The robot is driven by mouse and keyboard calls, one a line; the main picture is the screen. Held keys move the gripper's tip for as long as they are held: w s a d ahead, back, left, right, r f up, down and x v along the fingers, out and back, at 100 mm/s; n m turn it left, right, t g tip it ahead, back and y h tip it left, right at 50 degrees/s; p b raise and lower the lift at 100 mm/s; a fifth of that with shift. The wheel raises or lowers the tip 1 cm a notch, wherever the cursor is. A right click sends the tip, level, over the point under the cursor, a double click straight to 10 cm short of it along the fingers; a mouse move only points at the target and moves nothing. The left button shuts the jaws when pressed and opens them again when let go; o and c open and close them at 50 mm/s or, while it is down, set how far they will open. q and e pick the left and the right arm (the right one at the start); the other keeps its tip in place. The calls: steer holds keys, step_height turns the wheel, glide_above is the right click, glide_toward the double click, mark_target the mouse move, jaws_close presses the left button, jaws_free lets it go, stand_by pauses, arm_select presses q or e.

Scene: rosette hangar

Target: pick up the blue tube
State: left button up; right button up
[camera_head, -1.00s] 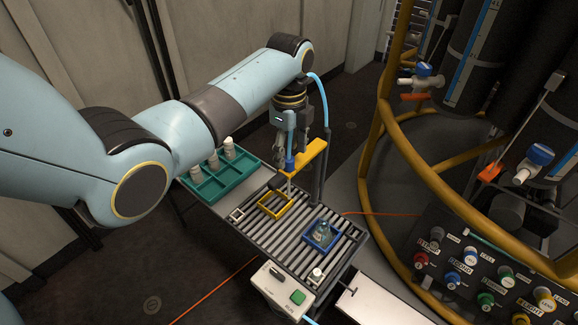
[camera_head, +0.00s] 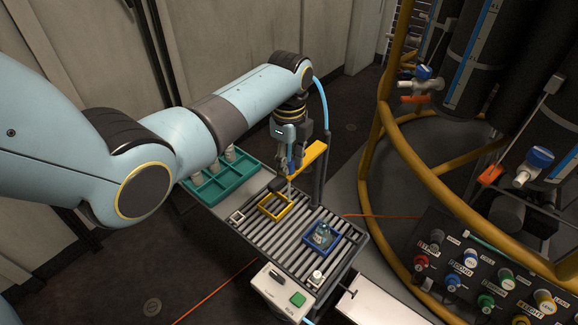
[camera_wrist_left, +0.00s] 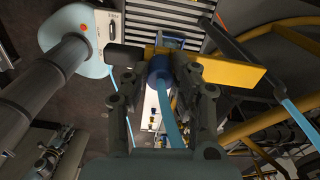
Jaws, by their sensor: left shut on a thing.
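The blue tube (camera_head: 291,163) hangs upright beside a yellow bracket over the roller conveyor. In the left wrist view the blue tube (camera_wrist_left: 160,72) has a darker blue collar, and a paler blue length runs toward the camera. My left gripper (camera_head: 290,170) points down at it, with its fingers on both sides. In the wrist view the left gripper (camera_wrist_left: 158,80) is shut on the tube; the contact itself is partly hidden. My right gripper is not in view.
The yellow bracket (camera_head: 312,158) is close beside the fingers. Below lie a yellow frame (camera_head: 266,212) and a blue tray (camera_head: 336,249) holding a glass vessel. A teal tray (camera_head: 222,189) with pale bottles stands left. A yellow pipe frame (camera_head: 412,160) rises on the right.

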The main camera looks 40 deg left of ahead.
arm_select(q)
steer(key=shift+r, duration=0.1)
steer(key=shift+r, duration=0.2)
step_height(320, 180, up, 18)
steer(key=p, duration=0.1)
steer(key=shift+f+p, duration=0.25)
steer(key=shift+p, duration=0.15)
steer(key=shift+f, duration=0.1)
